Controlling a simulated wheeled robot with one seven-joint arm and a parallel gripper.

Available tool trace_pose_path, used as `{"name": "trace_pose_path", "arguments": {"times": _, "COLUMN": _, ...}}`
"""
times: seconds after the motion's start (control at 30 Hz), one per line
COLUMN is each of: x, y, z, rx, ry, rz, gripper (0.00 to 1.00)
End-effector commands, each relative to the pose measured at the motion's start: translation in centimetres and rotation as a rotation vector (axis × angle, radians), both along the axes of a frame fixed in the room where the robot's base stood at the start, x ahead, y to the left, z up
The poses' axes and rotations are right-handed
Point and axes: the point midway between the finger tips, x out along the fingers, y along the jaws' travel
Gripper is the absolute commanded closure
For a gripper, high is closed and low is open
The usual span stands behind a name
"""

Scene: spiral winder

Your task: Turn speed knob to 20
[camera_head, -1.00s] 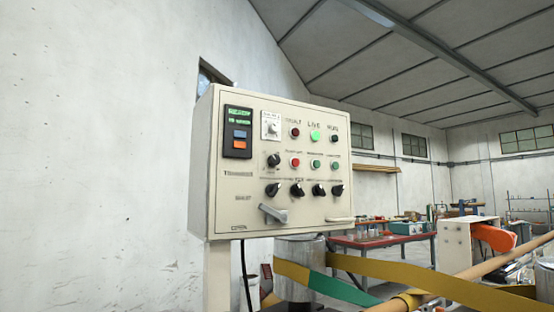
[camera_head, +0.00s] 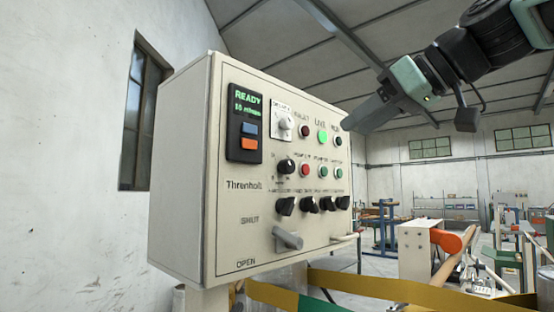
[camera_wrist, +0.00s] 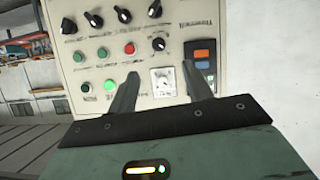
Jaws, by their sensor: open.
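The cream control box (camera_head: 172,185) stands left of centre in the head view. A light dial knob (camera_head: 285,122) on a white square plate sits at the top of its panel, beside the display; its printed label is too blurred to read surely. The display (camera_head: 246,102) reads READY in green with a small line below. My gripper (camera_head: 362,118) is at the upper right of the panel, pointing left and down. In the wrist view, where the panel appears upside down, the knob (camera_wrist: 163,82) shows between the spread fingers of my gripper (camera_wrist: 161,76). The fingers hold nothing.
Blue and orange buttons (camera_head: 249,136) sit under the display. Indicator lights, push buttons and several black rotary knobs (camera_head: 286,166) fill the panel. A grey lever handle (camera_head: 288,239) sticks out low. Yellow belting (camera_head: 400,288) and an orange-ended machine (camera_head: 416,240) stand to the right.

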Motion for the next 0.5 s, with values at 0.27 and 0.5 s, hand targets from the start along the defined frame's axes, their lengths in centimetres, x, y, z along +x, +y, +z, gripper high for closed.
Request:
{"name": "trace_pose_path", "arguments": {"times": 0.27, "x": 1.2, "y": 0.7, "z": 0.8, "rx": 0.002, "ry": -0.031, "rz": 0.003, "gripper": 0.50}}
{"name": "trace_pose_path", "arguments": {"times": 0.5, "x": 4.5, "y": 3.8, "z": -1.0, "rx": 0.002, "ry": -0.029, "rz": 0.003, "gripper": 0.50}}
